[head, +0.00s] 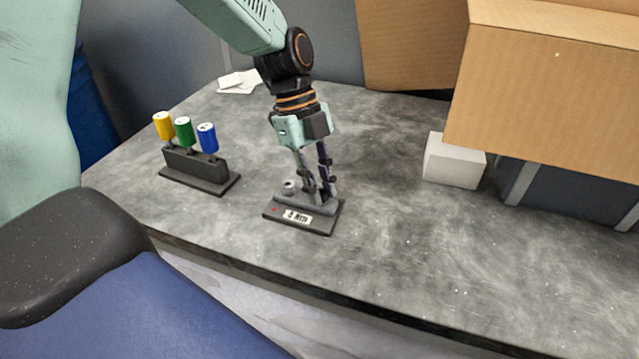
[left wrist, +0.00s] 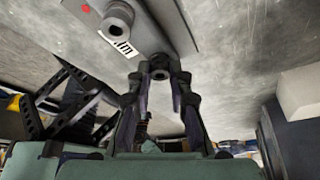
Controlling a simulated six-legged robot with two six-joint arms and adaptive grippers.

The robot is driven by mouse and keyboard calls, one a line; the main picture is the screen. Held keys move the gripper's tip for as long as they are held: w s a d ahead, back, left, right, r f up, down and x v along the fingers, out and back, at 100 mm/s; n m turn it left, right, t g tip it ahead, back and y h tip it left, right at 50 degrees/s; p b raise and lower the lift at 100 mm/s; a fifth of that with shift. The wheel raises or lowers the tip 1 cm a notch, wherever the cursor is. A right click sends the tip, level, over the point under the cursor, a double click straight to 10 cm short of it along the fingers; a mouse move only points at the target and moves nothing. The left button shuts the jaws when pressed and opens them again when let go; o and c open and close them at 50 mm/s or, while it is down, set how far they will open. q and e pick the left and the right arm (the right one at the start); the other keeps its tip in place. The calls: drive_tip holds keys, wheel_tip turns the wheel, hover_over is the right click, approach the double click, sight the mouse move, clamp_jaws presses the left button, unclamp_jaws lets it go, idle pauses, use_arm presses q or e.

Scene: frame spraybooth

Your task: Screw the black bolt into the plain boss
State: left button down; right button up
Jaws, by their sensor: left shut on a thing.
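A dark fixture plate (head: 327,224) with a white label lies on the bench. A grey boss (head: 289,187) with an open hole stands at its left, by a red dot; it also shows in the left wrist view (left wrist: 117,21). My left gripper (head: 321,192) points down over the plate's right part, where the plain, unmarked boss is mostly hidden. Its fingers are shut on the black bolt (left wrist: 159,66), whose dark round head shows between the fingertips in the left wrist view. I cannot tell how deep the bolt sits in the boss. My right gripper is not in view.
A dark rack (head: 195,170) with yellow, green and blue handled tools stands left of the plate. A white block (head: 454,161) and a large cardboard box (head: 550,95) are at the right. The bench right of the plate is clear; its front edge runs close below.

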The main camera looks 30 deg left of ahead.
use_arm(q)
drive_tip(key=m+g, duration=0.1)
drive_tip(key=m, duration=0.2)
drive_tip(key=shift+m+y, duration=0.3)
drive_tip(key=shift+w, duration=0.1)
drive_tip(key=m+g+y+p, duration=0.1)
drive_tip(key=m+p, duration=0.1)
drive_tip(key=m, duration=0.2)
drive_tip(key=shift+d+m, duration=0.1)
drive_tip(key=shift+m, duration=0.2)
drive_tip(key=c, duration=1.5)
unclamp_jaws()
drive_tip(key=shift+o, duration=0.2)
